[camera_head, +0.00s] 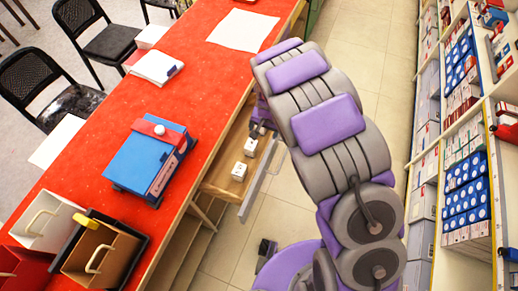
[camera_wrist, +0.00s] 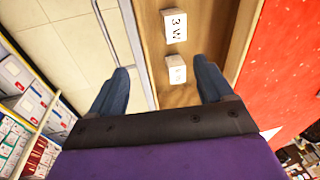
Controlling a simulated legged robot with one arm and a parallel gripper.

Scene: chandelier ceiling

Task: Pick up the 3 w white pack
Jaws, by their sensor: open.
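The white pack marked "3 W" (camera_wrist: 174,26) lies in an open wooden drawer, at the top of the wrist view. In the head view it appears to be the lower of two small white packs (camera_head: 239,171). A second white pack (camera_wrist: 176,70) lies beside it; its label is too small to read. My gripper (camera_wrist: 160,64) is open and empty, its two dark fingers spread to either side of the second pack in the picture. The "3 W" pack is beyond the fingertips. In the head view my gripper (camera_head: 262,124) is partly hidden by my arm, over the drawer's far part.
The drawer (camera_head: 220,176) has a pale front rail on its right. A red-topped counter (camera_head: 100,190) borders it on the left, bearing a blue box (camera_head: 145,160). Stocked shelves (camera_head: 465,170) stand at right. Tiled floor (camera_head: 370,60) between is clear.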

